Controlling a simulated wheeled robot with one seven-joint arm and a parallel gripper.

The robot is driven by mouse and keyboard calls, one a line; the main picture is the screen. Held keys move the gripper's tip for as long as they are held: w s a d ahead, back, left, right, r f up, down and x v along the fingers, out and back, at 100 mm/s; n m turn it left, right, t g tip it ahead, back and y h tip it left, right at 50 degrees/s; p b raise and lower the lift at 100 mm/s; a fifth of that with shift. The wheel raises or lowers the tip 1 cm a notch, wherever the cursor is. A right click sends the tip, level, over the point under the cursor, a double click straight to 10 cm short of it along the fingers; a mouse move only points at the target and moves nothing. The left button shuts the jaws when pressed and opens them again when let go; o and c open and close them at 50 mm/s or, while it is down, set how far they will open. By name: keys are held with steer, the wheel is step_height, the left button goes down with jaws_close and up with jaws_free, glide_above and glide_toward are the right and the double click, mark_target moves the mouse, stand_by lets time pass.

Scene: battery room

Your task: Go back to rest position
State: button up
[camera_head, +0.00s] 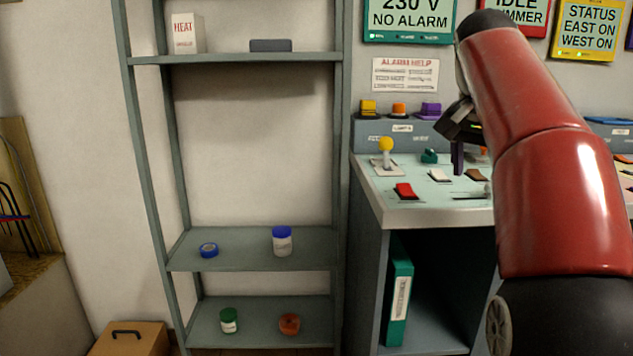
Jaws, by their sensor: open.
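My red arm rises along the right side of the head view and bends over the control desk. My gripper (458,140) is the dark shape left of the arm, above the desk top (415,212). It is open, with one dark finger pointing down near the switches; nothing shows between its fingers. The arm hides part of the gripper and the right part of the desk. I cannot tell whether a finger touches the desk.
The desk carries a yellow-knobbed lever (386,146), a red switch (404,190) and a white switch (439,175). A metal shelf (220,262) on the left holds a blue-lidded jar (282,243) and a blue tape roll (208,250). A brown box (130,342) is at lower left.

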steer(key=s+a+f+n+t+y, duration=0.1)
steer(key=s+a+f+n, duration=0.3)
steer(key=s+f, duration=0.7)
steer(key=s+a+f+n+t+y, duration=0.1)
steer(key=s+a+f+n, duration=0.4)
steer(key=s+f, duration=0.7)
step_height(320, 180, down, 4)
steer(key=a+y, duration=0.1)
steer(key=a, duration=0.1)
steer(key=shift+a, duration=0.35)
